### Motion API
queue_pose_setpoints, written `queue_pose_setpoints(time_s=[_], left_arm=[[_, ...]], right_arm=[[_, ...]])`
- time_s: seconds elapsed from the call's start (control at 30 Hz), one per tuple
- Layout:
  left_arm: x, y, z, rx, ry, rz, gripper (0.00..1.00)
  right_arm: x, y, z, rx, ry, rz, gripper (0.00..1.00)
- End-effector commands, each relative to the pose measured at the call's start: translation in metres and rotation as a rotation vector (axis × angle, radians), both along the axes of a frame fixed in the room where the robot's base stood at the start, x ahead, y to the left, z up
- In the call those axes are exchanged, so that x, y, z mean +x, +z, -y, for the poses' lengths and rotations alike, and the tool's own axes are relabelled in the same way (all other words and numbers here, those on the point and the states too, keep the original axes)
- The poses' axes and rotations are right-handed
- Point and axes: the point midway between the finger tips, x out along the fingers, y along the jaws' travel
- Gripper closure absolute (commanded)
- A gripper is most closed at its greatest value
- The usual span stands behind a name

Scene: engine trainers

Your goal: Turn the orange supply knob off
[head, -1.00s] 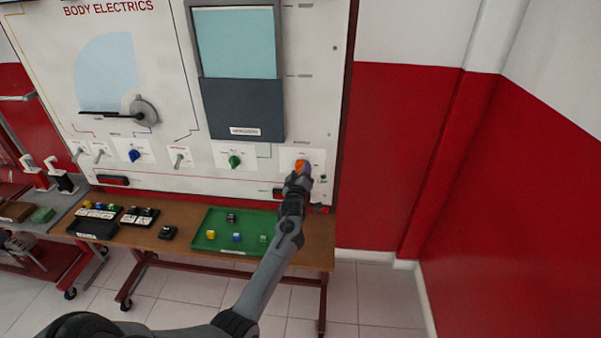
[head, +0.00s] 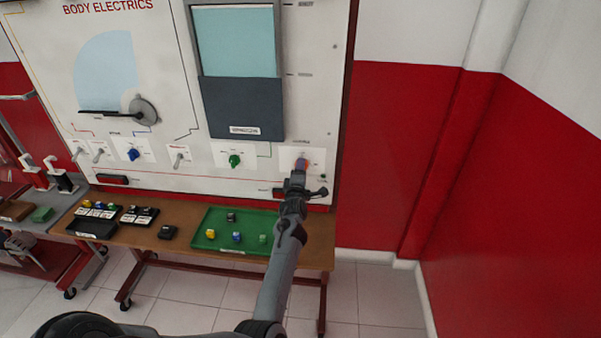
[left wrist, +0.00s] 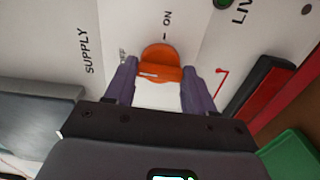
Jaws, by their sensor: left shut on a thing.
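The orange supply knob (left wrist: 158,62) sits on a white panel of the upright board, beside the printed words "SUPPLY" and "ON" in the left wrist view. A short pale line marks its raised grip. In the head view the knob (head: 302,162) is mostly hidden behind my gripper. My left gripper (left wrist: 160,82) is shut on the knob, with one purple finger on each side of its grip. It also shows in the head view (head: 299,169), at the board's lower right. My right gripper is not in view.
A green knob (head: 235,160), a blue knob (head: 134,155) and several toggle switches lie to the left on the board. Below is a wooden bench (head: 180,245) with a green tray (head: 205,240) of small blocks. Right of the board is a bare red wall (head: 400,160).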

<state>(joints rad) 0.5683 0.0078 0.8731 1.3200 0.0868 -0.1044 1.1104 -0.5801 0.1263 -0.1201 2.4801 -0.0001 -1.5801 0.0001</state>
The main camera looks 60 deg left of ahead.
Motion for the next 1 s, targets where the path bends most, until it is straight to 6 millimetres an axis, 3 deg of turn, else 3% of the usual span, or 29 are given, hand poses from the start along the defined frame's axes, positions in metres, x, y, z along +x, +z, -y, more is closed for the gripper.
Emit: queue_pose_setpoints(time_s=[0.6, 0.63, 0.7, 0.8, 1.0], left_arm=[[-0.0001, 0.0005, -0.0001, -0.029, 0.000, 0.037, 0.76], [-0.0001, 0.0005, -0.0002, -0.029, 0.001, 0.037, 0.44], [-0.0001, 0.0005, -0.0001, -0.028, 0.000, 0.036, 0.34], [-0.0001, 0.0004, -0.0001, -0.029, 0.000, 0.036, 0.20], [-0.0001, 0.0002, -0.0001, -0.029, 0.000, 0.035, 0.20]], right_arm=[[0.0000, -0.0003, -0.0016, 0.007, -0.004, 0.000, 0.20], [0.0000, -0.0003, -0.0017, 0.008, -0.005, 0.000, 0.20], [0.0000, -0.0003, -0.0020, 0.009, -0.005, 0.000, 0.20], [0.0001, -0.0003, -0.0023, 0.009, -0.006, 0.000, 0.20], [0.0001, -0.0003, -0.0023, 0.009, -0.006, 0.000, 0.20]])
